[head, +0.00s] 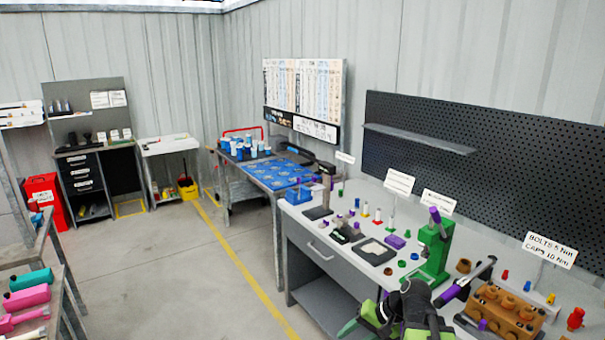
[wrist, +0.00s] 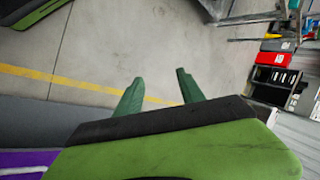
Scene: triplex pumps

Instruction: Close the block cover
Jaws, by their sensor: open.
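A brown block (head: 497,318) with several round bosses or caps on top sits on the bench at the lower right of the head view. I cannot tell a separate cover on it, nor whether one stands open or shut. My arm's dark and green end parts show at the bottom of the head view, left of the block, and their fingertips are hard to make out there. In the wrist view my gripper (wrist: 157,88) shows two green fingers spread apart with nothing between them, over the grey floor. The block is not in the wrist view.
A green press (head: 435,250) stands behind my arm on the bench. Small coloured parts and a sign (head: 550,250) crowd the bench's right end. The floor (head: 190,280) to the left is open.

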